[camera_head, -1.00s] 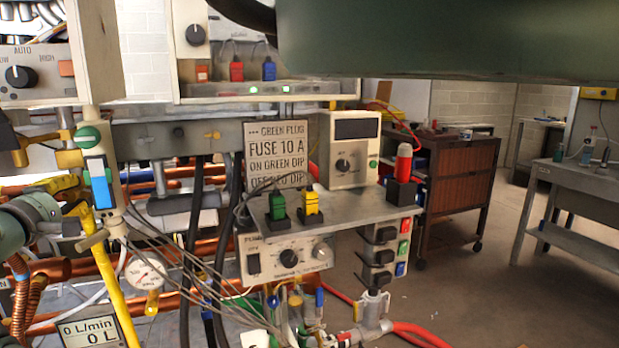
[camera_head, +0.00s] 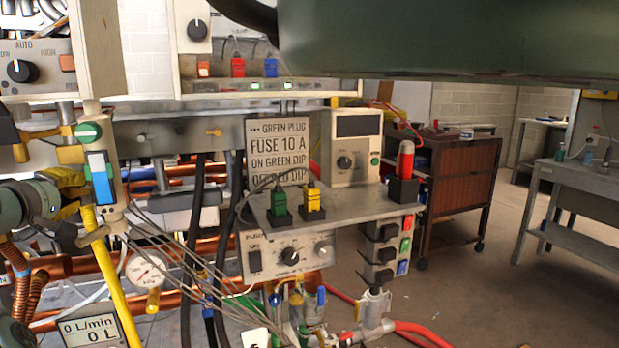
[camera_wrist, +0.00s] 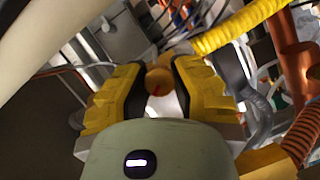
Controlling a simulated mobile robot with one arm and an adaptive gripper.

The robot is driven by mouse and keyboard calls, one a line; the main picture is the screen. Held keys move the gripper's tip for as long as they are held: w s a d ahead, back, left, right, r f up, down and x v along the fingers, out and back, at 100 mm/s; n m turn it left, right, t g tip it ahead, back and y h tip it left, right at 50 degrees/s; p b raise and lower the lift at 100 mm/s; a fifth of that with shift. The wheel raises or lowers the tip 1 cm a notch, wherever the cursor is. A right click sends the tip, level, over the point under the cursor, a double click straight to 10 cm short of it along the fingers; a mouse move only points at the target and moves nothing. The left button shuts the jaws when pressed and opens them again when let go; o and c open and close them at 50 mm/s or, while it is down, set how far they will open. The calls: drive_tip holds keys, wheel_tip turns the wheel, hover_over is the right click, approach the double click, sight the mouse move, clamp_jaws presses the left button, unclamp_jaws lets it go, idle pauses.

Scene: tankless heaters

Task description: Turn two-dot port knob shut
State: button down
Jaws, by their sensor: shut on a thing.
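My gripper (camera_wrist: 160,72) has yellow fingers with black pads. In the wrist view it is shut around a round brass-coloured knob (camera_wrist: 159,82) with a small red mark; the pads stand on either side of it. I cannot make out any dots by this knob, so I cannot tell whether it is the two-dot port's. In the head view my gripper (camera_head: 66,188) is at the left edge, beside the blue-and-white switch post. The knob is hidden there by the fingers.
A yellow hose (camera_head: 112,285), a pressure gauge (camera_head: 146,268) and thin grey cables crowd the space near my gripper. A flow display (camera_head: 88,330) reads 0 L/min. A shelf (camera_head: 335,207) holds green and yellow plugs. The floor at right (camera_head: 490,300) is clear.

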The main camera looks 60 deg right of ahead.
drive_tip(key=shift+d+f, duration=0.1)
drive_tip(key=shift+f, duration=0.2)
idle(0.6)
drive_tip(key=c, duration=1)
unclamp_jaws()
drive_tip(key=shift+s+d, duration=0.1)
drive_tip(key=shift+d, duration=0.05)
drive_tip(key=shift+o, duration=1.3)
drive_tip(key=shift+r, duration=0.2)
